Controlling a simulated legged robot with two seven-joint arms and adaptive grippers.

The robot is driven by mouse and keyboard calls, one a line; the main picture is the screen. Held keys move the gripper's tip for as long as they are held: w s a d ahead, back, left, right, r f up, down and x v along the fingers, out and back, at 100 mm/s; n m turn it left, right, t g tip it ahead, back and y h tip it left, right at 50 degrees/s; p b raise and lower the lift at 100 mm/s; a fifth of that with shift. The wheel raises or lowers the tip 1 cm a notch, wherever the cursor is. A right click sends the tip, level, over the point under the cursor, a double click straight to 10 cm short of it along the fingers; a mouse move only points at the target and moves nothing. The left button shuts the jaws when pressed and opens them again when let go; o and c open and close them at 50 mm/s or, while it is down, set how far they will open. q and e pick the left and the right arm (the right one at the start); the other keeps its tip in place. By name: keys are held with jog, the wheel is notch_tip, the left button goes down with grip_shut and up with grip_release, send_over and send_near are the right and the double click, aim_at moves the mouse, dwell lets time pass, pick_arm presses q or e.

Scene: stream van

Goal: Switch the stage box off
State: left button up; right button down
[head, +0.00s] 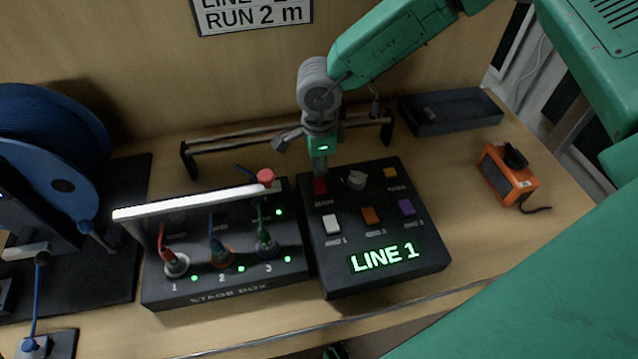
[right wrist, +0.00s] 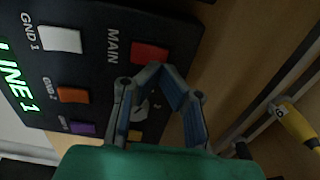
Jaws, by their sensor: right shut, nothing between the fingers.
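The black stage box (head: 225,290) stands left of centre. Red, blue and green plugs sit in its sockets 1, 2 and 3, with several green lights lit. A red round knob (head: 265,176) shows at its back right corner. Beside it is a black control box (head: 335,284) with a lit "LINE 1" display (head: 384,257). Its red MAIN switch (head: 320,187) also shows in the right wrist view (right wrist: 150,52). My right gripper (head: 320,172) is shut and empty, pointing down at the MAIN switch; I cannot tell whether it touches. My left gripper is not in view.
A white lit bar (head: 190,201) spans above the stage box. A low rail (head: 235,143) stands behind. A blue cable reel (head: 45,150) is at left, a black tray (head: 450,110) and an orange device (head: 507,178) at right. Bare table lies between the boxes and the orange device.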

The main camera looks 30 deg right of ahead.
aim_at(320, 186)
jog(key=shift+d+f, duration=0.25)
jog(key=shift+f, duration=0.05)
jog(key=shift+a+f, duration=0.2)
jog(key=shift+a, duration=0.25)
jog(key=shift+d+f, duration=0.1)
jog(key=shift+f, duration=0.05)
jog(key=shift+d+f+b, duration=0.25)
jog(key=shift+b, duration=0.05)
jog(key=shift+a+f, duration=0.25)
